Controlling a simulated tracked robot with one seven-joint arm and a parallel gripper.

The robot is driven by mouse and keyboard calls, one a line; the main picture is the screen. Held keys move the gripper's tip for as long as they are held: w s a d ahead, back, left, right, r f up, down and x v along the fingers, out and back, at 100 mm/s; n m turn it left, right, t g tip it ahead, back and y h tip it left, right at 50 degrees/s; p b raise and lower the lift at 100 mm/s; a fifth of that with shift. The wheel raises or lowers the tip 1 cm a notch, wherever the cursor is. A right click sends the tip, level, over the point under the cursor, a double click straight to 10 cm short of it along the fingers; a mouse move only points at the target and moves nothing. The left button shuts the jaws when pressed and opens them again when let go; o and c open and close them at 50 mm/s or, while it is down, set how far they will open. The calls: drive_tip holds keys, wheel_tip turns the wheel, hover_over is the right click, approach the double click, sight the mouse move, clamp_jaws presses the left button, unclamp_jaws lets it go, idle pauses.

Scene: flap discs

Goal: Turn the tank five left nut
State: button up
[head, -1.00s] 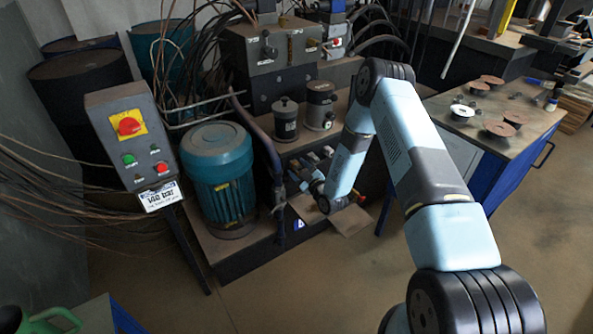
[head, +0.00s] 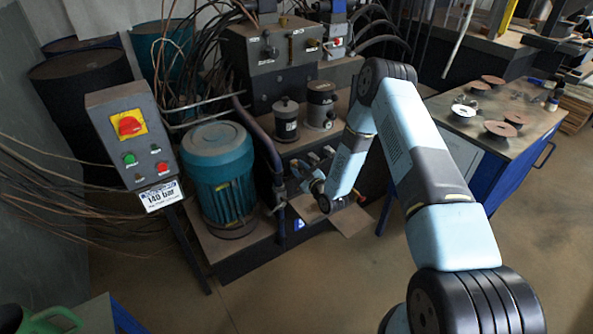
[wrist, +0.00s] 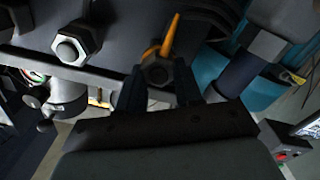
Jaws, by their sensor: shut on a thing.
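In the wrist view a hex nut (wrist: 157,72) sits between the two dark fingers of my gripper (wrist: 158,84), which is shut on it. An orange pointer-like strip (wrist: 171,35) stands up behind this nut. In the head view my gripper reaches the front of the dark hydraulic tank (head: 262,262), low down beside the blue motor. My own wrist hides most of the held nut there. I cannot read a tank number by the nuts.
A teal motor (head: 222,175) stands left of my gripper, with a dark pipe (head: 262,140) between. A control box (head: 130,135) with a red switch stands further left. A workbench (head: 535,125) with several discs is at the right. The floor in front is clear.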

drive_tip(key=m, duration=0.4)
drive_tip(key=shift+s+f, duration=0.1)
drive_tip(key=shift+s, duration=0.1)
drive_tip(key=m, duration=0.3)
drive_tip(key=shift+d+m, duration=0.15)
drive_tip(key=shift+m, duration=0.25)
drive_tip(key=m, duration=0.3)
drive_tip(key=shift+w+d+f+m, duration=0.1)
drive_tip(key=shift+m, duration=0.2)
drive_tip(key=shift+w+d+m, duration=0.1)
drive_tip(key=shift+m, duration=1.9)
drive_tip(key=o, duration=1)
drive_tip(key=shift+w+d, duration=0.1)
drive_tip(key=shift+w, duration=0.05)
drive_tip(key=shift+o, duration=0.2)
